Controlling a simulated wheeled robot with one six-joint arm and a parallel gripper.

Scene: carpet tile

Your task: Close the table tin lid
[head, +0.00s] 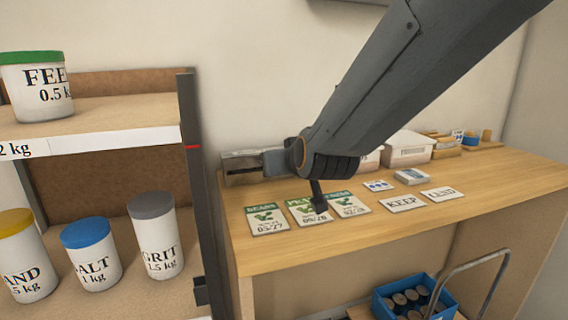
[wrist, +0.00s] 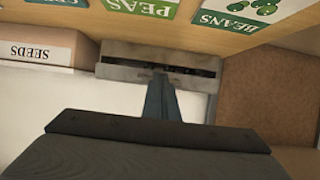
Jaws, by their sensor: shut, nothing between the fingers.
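The grey metal table tin (head: 240,165) stands at the far left end of the wooden table, against the wall. In the wrist view, which looks upside down, the tin (wrist: 120,70) shows a dark, narrow opening along its length. I cannot clearly tell the lid's angle. My gripper (head: 268,160) is shut and empty, reaching leftward to the tin's right end. In the wrist view my gripper's fingertips (wrist: 158,80) overlap the tin's near edge; whether they touch it is unclear. My arm hides the area to the right of the tin.
Seed cards (head: 267,218) lie in front of the tin, with KEEP (head: 403,203) and LEND cards to the right. A SEEDS box (wrist: 38,50) stands beside it in the wrist view. A shelf upright (head: 200,190) rises close to the table's left end.

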